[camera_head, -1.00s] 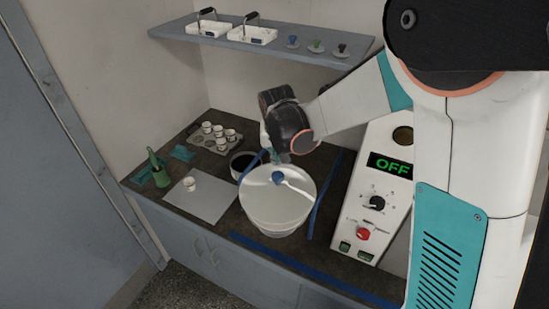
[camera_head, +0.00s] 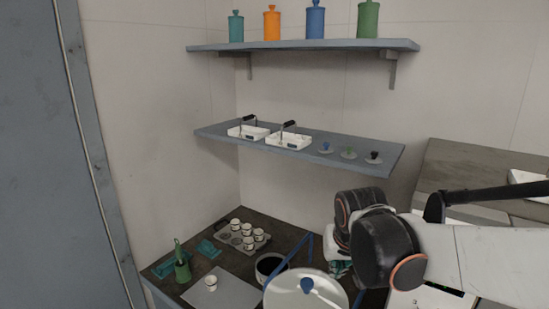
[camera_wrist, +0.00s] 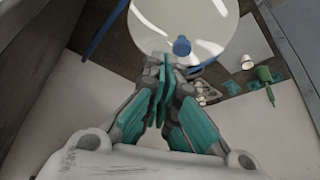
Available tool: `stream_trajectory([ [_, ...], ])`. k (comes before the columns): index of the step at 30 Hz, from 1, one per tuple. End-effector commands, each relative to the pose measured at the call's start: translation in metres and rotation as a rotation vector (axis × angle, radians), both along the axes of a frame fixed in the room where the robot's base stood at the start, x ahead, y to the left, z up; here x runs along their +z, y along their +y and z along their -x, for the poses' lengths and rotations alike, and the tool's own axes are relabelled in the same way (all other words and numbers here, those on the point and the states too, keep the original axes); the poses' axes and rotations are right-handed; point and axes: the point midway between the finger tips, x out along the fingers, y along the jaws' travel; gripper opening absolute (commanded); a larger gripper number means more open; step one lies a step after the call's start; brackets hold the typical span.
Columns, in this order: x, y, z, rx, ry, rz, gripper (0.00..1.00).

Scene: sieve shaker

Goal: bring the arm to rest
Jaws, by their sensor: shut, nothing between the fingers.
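My gripper (camera_head: 339,268) hangs over the back right of the bench, just behind the large white round pan (camera_head: 282,296), partly hidden by my wrist. In the wrist view my gripper (camera_wrist: 166,68) has its teal fingers together, with nothing between them. The white pan (camera_wrist: 211,17) lies beyond the fingertips there, with a blue knob (camera_wrist: 181,46) on it. I cannot tell the gap between fingers and pan. My arm reaches in from the right in the head view.
A cup rack (camera_head: 229,240), a dark bowl (camera_head: 268,267), a green holder (camera_head: 182,268) and a grey sheet (camera_head: 225,286) occupy the bench. A lower shelf (camera_head: 220,135) with white trays overhangs the back. An upper shelf (camera_head: 300,46) carries coloured bottles.

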Motion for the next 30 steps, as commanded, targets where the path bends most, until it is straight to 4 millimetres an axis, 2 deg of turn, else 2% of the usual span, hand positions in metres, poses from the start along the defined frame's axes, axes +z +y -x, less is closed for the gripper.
stream_trajectory([
  [1, -0.005, -0.006, 0.015, 0.003, -0.011, 0.000, 0.00],
  [10, -0.019, -0.032, 0.089, 0.031, -0.080, 0.004, 0.00],
  [18, -0.051, -0.047, 0.150, 0.051, -0.141, 0.016, 0.00],
  [24, -0.069, -0.053, 0.175, 0.061, -0.170, 0.024, 0.00],
  [30, -0.073, -0.054, 0.180, 0.064, -0.178, 0.027, 0.00],
])
